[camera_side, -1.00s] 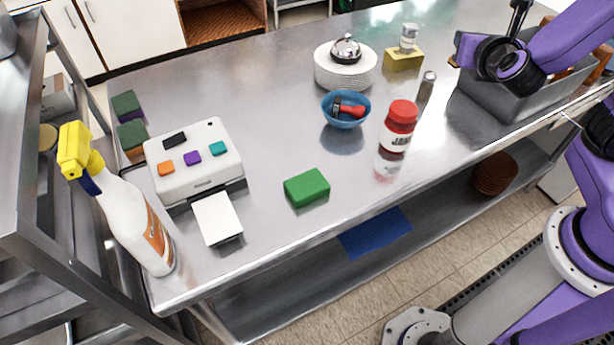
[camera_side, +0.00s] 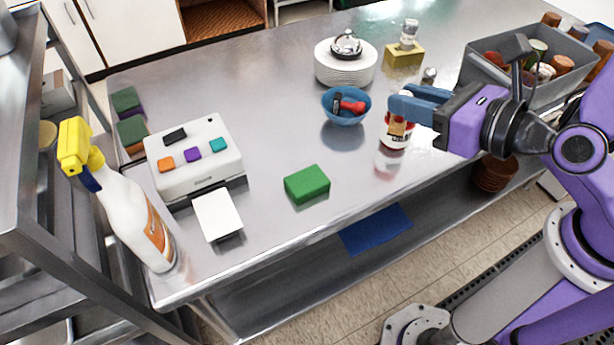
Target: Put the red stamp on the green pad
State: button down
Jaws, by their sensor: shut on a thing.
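The green pad (camera_side: 307,185) lies on the steel table, right of the white device, with nothing on it. My gripper (camera_side: 403,112) is in front of the red-lidded jar (camera_side: 391,142), up and to the right of the pad. Its blue fingers are shut on a small tan piece (camera_side: 397,129) that hangs below them against the jar's label. The fingers hide most of the piece, so I cannot tell for sure that it is the red stamp. A red-and-black item (camera_side: 352,106) lies in the blue bowl (camera_side: 345,121).
A white device (camera_side: 194,158) with coloured buttons and a white spray bottle (camera_side: 139,220) stand at left. A grey bin (camera_side: 484,72) holds several items. The table around the pad is clear.

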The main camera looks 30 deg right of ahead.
notch_tip(320, 180, down, 2)
send_over(312, 184)
notch_tip(312, 184, down, 12)
jog(key=shift+s+d+f, duration=0.15)
jog(key=shift+f, duration=1.85)
jog(key=shift+f, duration=0.1)
jog(key=c, duration=0.9)
grip_release()
jog(key=shift+c, duration=0.2)
